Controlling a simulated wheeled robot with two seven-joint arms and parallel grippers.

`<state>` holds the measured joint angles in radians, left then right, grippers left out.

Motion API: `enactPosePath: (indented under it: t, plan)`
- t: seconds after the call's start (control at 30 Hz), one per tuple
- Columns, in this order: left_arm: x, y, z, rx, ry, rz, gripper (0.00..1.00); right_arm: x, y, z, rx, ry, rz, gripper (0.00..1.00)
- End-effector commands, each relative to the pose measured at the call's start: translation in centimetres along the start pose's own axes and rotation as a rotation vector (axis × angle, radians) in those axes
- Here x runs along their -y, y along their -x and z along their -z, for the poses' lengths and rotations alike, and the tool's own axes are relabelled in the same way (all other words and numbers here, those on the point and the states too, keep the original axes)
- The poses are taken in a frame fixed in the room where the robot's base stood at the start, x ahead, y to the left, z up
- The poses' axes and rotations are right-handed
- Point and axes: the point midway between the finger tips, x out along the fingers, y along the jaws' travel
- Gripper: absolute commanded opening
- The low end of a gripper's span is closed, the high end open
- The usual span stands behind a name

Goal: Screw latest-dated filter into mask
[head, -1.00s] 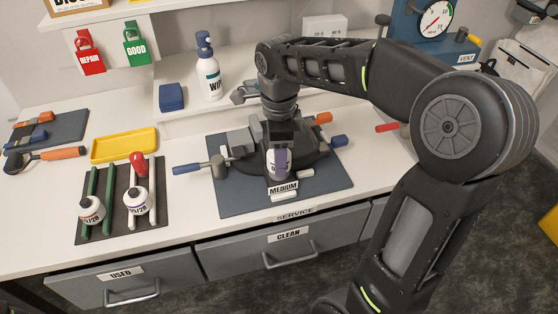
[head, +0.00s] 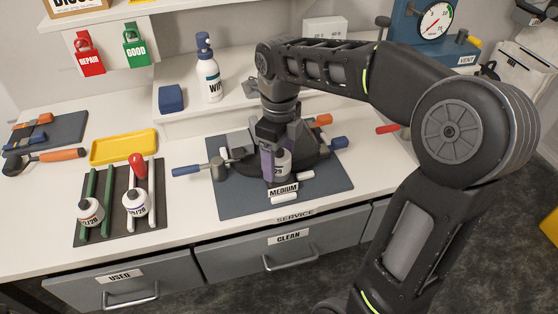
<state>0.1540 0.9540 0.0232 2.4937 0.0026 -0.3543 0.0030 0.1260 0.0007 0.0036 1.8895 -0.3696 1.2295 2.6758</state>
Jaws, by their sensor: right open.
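The dark mask (head: 312,158) lies on the blue-grey mat, with a "MEDIUM" tag at its front. A white filter (head: 282,164) with a label ending in "29" is at the mask's front; I cannot tell how far it is screwed in. My right gripper (head: 276,168) is open and points down at this filter, with one purple-padded finger at its left side; the other finger is mostly hidden. Two more white filters, a left one (head: 90,211) and a right one (head: 136,203), stand on the dark rack mat; their labels seem to end in "28". My left gripper is out of view.
A yellow tray (head: 124,147) lies behind the rack. A blue-handled tool (head: 188,170) sticks out left of the mask. A wipe bottle (head: 208,75) and blue block (head: 171,98) stand on the shelf. "USED" (head: 125,290) and "CLEAN" (head: 285,258) drawers are shut below.

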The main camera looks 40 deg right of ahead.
Motion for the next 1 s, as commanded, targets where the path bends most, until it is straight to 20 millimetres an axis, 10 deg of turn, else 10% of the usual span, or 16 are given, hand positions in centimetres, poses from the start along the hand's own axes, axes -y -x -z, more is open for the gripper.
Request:
enactPosePath:
  t: [0.33, 1.0]
  plan:
    - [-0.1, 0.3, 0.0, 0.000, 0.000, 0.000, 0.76, 0.0, 0.1, 0.0, 0.000, 0.149, 0.000, 0.73]
    - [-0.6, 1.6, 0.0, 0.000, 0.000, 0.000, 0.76, -0.1, 0.0, -0.1, 0.001, 1.267, -0.001, 0.73]
